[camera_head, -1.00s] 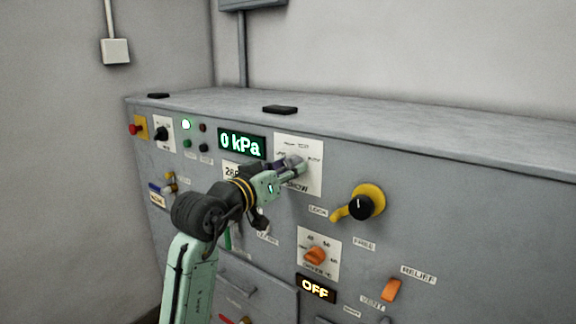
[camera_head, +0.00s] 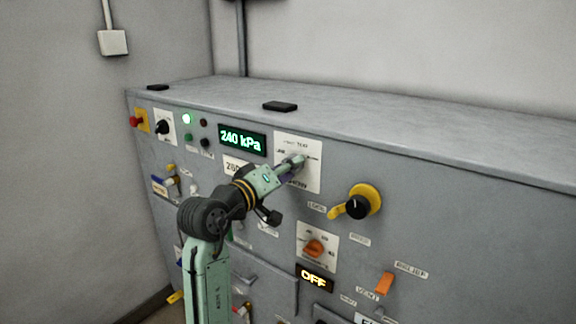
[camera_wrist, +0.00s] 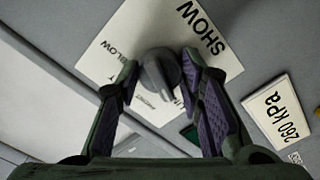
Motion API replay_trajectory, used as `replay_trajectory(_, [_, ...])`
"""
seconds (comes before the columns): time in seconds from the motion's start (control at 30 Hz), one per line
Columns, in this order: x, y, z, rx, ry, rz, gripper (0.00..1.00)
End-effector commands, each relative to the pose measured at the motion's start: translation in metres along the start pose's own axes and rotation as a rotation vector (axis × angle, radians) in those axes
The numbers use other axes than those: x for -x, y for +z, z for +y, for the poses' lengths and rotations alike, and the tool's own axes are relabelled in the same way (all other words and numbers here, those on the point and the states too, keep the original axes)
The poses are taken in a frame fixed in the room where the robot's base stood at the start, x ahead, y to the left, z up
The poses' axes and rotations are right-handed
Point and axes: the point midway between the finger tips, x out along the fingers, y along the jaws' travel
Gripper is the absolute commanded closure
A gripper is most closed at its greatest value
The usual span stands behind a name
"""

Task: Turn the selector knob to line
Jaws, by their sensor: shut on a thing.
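The selector knob (camera_wrist: 160,72) is a grey knob on a white label plate (camera_head: 312,176) marked SHOW at its bottom edge. In the wrist view it sits between the two purple-padded fingers of my gripper (camera_wrist: 163,88), which are shut on it. In the head view my gripper (camera_head: 294,163) reaches the knob from the lower left and covers much of it. The small position words on the plate are hard to read. The display (camera_head: 242,140) left of the plate reads 240 kPa in green.
A 260 kPa card (camera_wrist: 280,112) is beside the plate in the wrist view. A yellow and black rotary handle (camera_head: 359,204), an orange knob (camera_head: 314,248) and an orange lever (camera_head: 384,284) are to the right and below. The cabinet top (camera_head: 400,131) holds two small black blocks.

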Motion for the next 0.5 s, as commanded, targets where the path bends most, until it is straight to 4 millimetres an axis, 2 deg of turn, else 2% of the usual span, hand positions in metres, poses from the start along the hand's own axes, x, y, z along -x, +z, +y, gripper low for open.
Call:
replay_trajectory(0.37, [-0.0001, 0.0008, -0.0008, 0.006, -0.001, -0.001, 0.94])
replay_trajectory(0.4, [-0.0001, 0.0008, -0.0008, 0.006, -0.001, -0.001, 0.63])
replay_trajectory(0.5, [-0.0001, 0.0006, -0.0007, 0.006, 0.000, -0.001, 0.56])
